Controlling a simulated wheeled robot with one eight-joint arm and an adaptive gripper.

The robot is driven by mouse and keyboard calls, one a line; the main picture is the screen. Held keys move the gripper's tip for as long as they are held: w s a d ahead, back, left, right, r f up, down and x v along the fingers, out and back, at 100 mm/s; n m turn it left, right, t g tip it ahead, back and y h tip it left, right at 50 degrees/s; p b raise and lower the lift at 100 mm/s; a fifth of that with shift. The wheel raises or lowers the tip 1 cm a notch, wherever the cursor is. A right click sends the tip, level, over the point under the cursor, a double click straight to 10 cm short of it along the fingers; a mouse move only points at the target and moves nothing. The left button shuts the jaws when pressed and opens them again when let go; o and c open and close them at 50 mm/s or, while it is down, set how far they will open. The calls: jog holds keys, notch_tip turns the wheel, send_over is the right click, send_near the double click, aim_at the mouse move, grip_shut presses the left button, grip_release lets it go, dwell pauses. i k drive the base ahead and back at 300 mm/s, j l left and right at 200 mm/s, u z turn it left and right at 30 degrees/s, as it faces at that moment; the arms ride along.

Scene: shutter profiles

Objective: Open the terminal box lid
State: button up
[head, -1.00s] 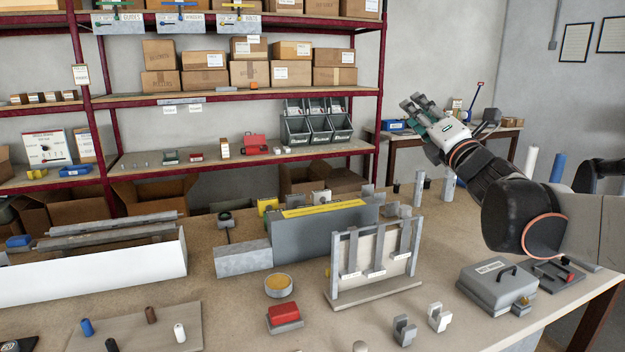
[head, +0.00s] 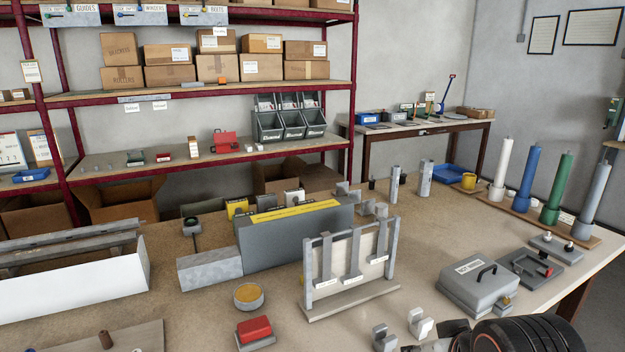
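A grey box (head: 478,291) with a closed lid, a black handle on top and a white label stands at the right front of the table. I take it for the terminal box; its label is too small to read surely. A small brass-coloured piece (head: 503,304) sits at its front right corner. A black ribbed part of my arm shows at the bottom edge, just in front of the box. My gripper itself is out of the picture, so its fingers and their distance from the box are hidden.
A flat dark tray (head: 520,272) with a red piece lies right of the box. White, blue, green and grey upright rolls (head: 555,188) stand behind it. A rack with hanging grey strips (head: 351,262) stands to the left, with small grey and white clips (head: 420,322) in front.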

aim_at(479, 281)
jog(key=i+l, duration=0.2)
jog(key=l, duration=0.15)
jog(key=i+l, duration=0.2)
jog(key=l, duration=0.15)
jog(key=i+l+u, duration=0.1)
jog(key=l, duration=0.25)
jog(key=i, duration=0.1)
